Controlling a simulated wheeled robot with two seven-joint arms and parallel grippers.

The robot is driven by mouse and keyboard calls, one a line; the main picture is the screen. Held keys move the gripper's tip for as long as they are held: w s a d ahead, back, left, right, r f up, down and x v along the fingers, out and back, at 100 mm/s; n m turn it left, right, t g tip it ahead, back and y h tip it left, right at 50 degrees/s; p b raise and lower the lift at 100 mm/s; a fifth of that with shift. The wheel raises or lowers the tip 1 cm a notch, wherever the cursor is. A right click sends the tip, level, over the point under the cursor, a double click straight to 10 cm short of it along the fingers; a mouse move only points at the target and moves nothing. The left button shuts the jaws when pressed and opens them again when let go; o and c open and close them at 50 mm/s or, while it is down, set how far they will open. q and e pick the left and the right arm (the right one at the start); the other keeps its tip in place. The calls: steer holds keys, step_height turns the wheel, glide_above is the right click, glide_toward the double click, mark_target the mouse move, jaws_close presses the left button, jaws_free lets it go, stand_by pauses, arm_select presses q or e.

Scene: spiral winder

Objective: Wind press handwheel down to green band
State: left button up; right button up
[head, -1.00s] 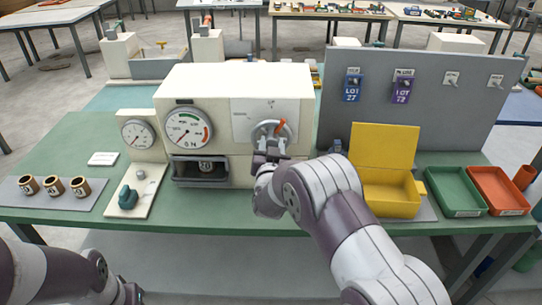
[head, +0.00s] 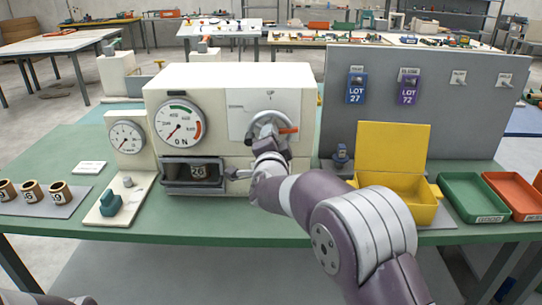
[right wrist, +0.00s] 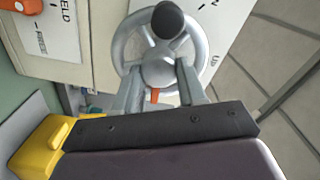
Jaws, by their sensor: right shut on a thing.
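The cream press (head: 232,90) stands on the green bench. Its large dial (head: 180,124) has a green band at the top, a red-orange band at the right, and a needle pointing to the lower left. The grey handwheel (head: 268,122) is on the press's right front, with an orange piece (head: 288,130) pointing right. My right gripper (head: 268,142) is shut on the handwheel. In the right wrist view its fingers (right wrist: 158,90) straddle the middle of the wheel (right wrist: 120,50), below a black knob (right wrist: 168,19). My left gripper is out of view.
A smaller gauge (head: 127,137) and a teal-handled stand (head: 110,203) are to the left, with several cups beyond. A yellow box (head: 395,150) and a grey panel (head: 450,110) stand to the right.

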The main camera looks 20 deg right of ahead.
steer(key=m+b, duration=0.5)
steer(key=m, duration=0.1)
steer(key=m+b, duration=0.6)
steer(key=f+m+b, duration=0.1)
steer(key=m+b, duration=0.5)
steer(key=shift+a+m, duration=0.1)
steer(key=shift+m, duration=0.6)
steer(key=o, duration=1.1)
steer(key=shift+c, duration=0.2)
steer(key=shift+r, duration=0.1)
steer(key=b+v, duration=0.1)
steer(key=v, duration=1.1)
steer(key=shift+s, duration=0.35)
